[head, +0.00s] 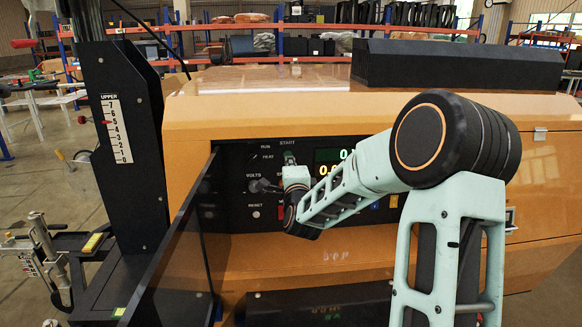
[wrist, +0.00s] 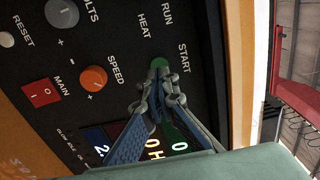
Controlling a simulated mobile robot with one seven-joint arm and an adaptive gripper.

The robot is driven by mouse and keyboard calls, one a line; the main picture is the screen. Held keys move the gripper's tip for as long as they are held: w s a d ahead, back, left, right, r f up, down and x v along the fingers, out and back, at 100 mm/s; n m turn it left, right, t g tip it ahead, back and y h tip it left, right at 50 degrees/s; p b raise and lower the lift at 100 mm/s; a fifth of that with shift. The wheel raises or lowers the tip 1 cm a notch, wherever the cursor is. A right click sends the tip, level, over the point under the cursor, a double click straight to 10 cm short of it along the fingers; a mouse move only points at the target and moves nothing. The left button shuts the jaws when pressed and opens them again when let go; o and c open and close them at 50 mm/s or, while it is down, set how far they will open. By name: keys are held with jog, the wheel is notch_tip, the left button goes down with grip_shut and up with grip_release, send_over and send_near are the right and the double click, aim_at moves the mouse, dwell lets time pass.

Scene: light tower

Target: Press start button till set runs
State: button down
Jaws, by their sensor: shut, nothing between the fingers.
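The start button (wrist: 159,62) is a round green button beside the START label on the black control panel (head: 233,160) of an orange generator set. My gripper (wrist: 160,77) is shut and empty, its fingertips right at the green button and covering part of it in the wrist view. I cannot tell if they touch or press it. In the head view my gripper (head: 289,158) sits just below the START label, and the button is hidden. The display (head: 325,160) has lit digits, partly hidden by my arm.
An orange speed knob (wrist: 94,78), a grey volts knob (wrist: 62,13), a red main switch (wrist: 41,93) and a reset button (wrist: 6,39) are close by on the panel. An open dark panel door (head: 175,255) stands left of my gripper. A black mast (head: 120,130) rises further left.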

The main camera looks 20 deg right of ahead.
jog(key=s+a, duration=0.1)
jog(key=s, duration=0.9)
jog(key=shift+a, duration=0.3)
jog(key=shift+f+b, duration=0.1)
jog(key=shift+b, duration=0.2)
